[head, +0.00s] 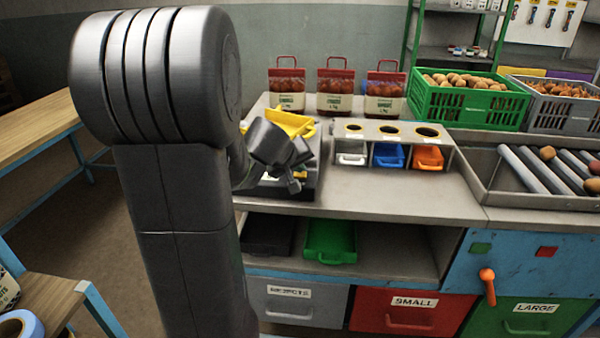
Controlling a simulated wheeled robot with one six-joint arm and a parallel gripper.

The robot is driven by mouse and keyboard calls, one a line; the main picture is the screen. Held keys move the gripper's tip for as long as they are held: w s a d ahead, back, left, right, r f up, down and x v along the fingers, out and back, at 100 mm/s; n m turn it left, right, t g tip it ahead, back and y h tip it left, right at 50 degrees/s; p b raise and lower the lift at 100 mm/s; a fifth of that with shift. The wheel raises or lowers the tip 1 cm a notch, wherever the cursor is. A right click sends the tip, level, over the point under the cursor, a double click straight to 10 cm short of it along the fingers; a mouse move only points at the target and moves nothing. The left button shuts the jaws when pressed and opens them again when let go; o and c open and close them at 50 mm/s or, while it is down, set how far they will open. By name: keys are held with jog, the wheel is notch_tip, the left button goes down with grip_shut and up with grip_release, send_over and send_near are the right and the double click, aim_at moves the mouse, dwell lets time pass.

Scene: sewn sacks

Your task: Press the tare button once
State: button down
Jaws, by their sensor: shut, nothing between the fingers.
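The weighing scale (306,190) stands at the left end of the grey counter, with a yellow pan (292,122) on top. My arm comes down in front of it and hides much of its body and front panel. My gripper (295,184) is shut and empty, pointing down at the front of the scale. A small yellow patch shows on the scale's front beside the fingers. I cannot tell which part is the tare button, or whether the fingertips touch the scale.
Right of the scale is a stand with three holes (391,130) over white, blue and orange trays. Several red-topped sacks (335,90) stand behind. A green crate (468,105) and a roller tray (480,180) lie further right. The counter front (400,195) is clear.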

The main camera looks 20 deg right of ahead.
aim_at(299, 175)
jog(key=shift+r+p, duration=0.4)
jog(key=shift+r, duration=0.35)
jog(key=shift+r+p, duration=2)
jog(key=shift+r, duration=0.5)
jog(key=shift+f, duration=0.1)
jog(key=shift+f+b, duration=1)
jog(key=shift+f, duration=0.2)
jog(key=r+p, duration=0.1)
jog(key=p, duration=0.2)
jog(key=shift+r+p, duration=0.3)
jog(key=shift+r, duration=0.05)
notch_tip(299, 175, up, 5)
jog(key=p, duration=0.3)
jog(key=shift+f, duration=0.15)
